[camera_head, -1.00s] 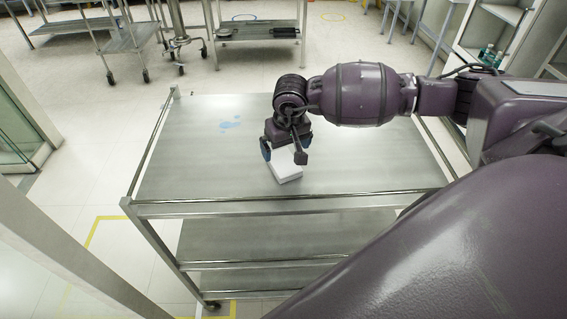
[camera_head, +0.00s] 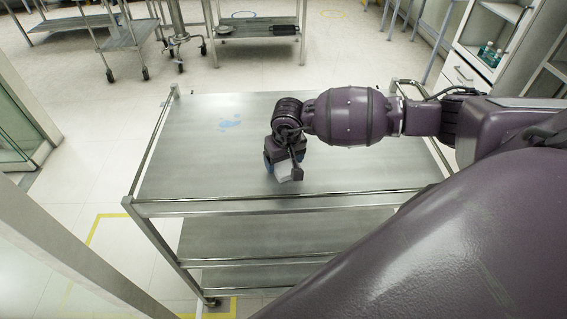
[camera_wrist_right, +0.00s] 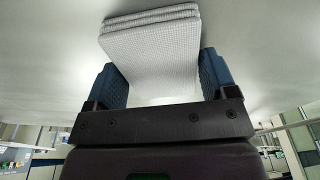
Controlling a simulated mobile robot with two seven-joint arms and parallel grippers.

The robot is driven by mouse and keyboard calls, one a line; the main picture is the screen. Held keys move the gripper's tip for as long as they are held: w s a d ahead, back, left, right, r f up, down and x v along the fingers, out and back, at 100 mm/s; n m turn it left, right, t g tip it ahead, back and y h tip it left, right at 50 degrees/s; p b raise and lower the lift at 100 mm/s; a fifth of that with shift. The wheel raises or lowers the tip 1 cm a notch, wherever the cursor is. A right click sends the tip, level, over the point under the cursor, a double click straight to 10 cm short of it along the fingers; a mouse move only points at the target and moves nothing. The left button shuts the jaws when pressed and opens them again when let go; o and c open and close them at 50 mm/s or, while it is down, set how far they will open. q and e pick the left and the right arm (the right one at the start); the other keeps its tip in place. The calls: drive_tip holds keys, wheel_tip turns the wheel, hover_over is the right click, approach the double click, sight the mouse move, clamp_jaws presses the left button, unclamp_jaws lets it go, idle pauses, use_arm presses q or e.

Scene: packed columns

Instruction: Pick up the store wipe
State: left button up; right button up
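The store wipe is a white, folded, textured stack (camera_wrist_right: 152,50). In the head view my right gripper (camera_head: 284,168) points down over the steel cart top (camera_head: 210,165). Only a small light part of the wipe (camera_head: 289,173) shows below it; the rest is hidden by the gripper. I cannot tell whether the wipe still touches the cart top. My left gripper is not in view.
The cart top is otherwise bare apart from a blue stain (camera_head: 230,124). Raised rails run along its edges. Another steel table (camera_head: 258,33) stands behind on the open floor. A shelf with bottles (camera_head: 489,54) stands at the right back.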

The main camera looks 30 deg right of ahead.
drive_tip(key=c, duration=0.5)
wheel_tip(320, 180, up, 20)
drive_tip(key=shift+b, duration=0.75)
